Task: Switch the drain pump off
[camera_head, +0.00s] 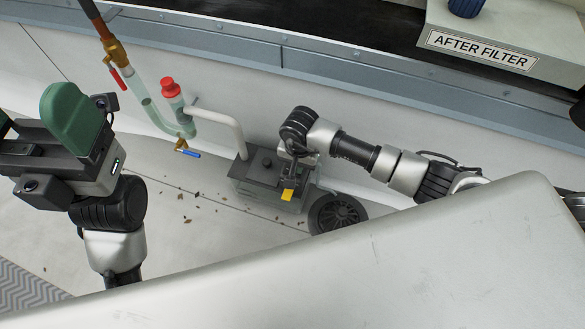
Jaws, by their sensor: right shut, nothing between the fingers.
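My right gripper (289,184) is shut and empty, pointing down over the pump's right side by the yellow piece. Contact is unclear, and the hand hides part of the pump. My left gripper (38,122), with green fingers, is raised at the left, open and empty, away from the pump.
A round black spoked part (337,213) sits right of the pump. Pipes with a red cap (168,86) and a blue-handled valve (188,153) stand left of it. Dry leaves litter the floor. A large pale panel (400,255) fills the foreground. An "AFTER FILTER" box (555,75) stands upper right.

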